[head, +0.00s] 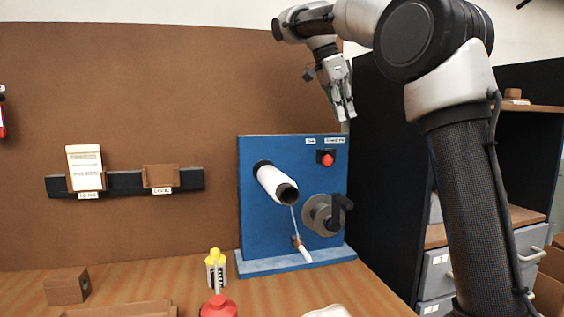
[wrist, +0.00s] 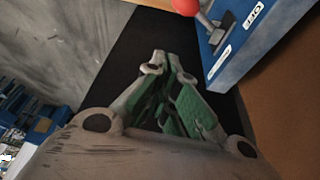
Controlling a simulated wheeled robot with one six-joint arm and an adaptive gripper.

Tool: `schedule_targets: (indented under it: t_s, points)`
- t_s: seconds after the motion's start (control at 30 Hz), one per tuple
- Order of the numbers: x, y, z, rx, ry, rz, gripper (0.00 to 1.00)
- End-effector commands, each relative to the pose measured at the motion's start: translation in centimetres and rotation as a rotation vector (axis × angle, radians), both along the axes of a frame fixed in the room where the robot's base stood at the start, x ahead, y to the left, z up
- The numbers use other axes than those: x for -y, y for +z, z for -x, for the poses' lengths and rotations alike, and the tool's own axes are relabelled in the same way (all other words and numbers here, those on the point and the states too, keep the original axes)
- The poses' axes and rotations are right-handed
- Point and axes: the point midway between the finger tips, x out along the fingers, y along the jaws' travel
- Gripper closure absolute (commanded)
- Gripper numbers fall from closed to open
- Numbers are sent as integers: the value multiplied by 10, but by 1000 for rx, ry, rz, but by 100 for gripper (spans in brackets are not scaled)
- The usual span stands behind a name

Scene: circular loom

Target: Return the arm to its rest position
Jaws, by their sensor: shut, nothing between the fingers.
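My arm (head: 462,180) rises at the right of the head view and bends over to the left at the top. My gripper (head: 345,115) hangs fingers-down just above the top right corner of the blue machine panel (head: 258,220), apart from it. In the wrist view my gripper (wrist: 167,62) shows its green-padded fingers close together at the tips, with nothing held. The panel's edge (wrist: 262,40) and a red knob (wrist: 186,6) are near the fingers there.
The panel carries a white spool (head: 272,182), a red button (head: 327,159) and a dark crank (head: 342,210). A yellow-capped bottle (head: 216,270) and a red-topped container (head: 219,307) stand on the wooden table. A dark shelf unit with drawers (head: 437,275) stands behind my arm.

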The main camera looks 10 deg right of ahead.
Motion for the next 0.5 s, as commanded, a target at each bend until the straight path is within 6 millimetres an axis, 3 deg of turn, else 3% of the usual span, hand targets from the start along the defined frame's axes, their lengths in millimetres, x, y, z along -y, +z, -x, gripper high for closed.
schedule_targets:
  t_s: [0.17,0.27,0.37,0.5]
  points:
    - [15,-8,28,-22,168,-38,100]
    - [30,-27,66,-42,398,-78,100]
    - [42,-59,114,-47,671,-111,100]
    - [51,-120,183,-31,1038,-115,100]
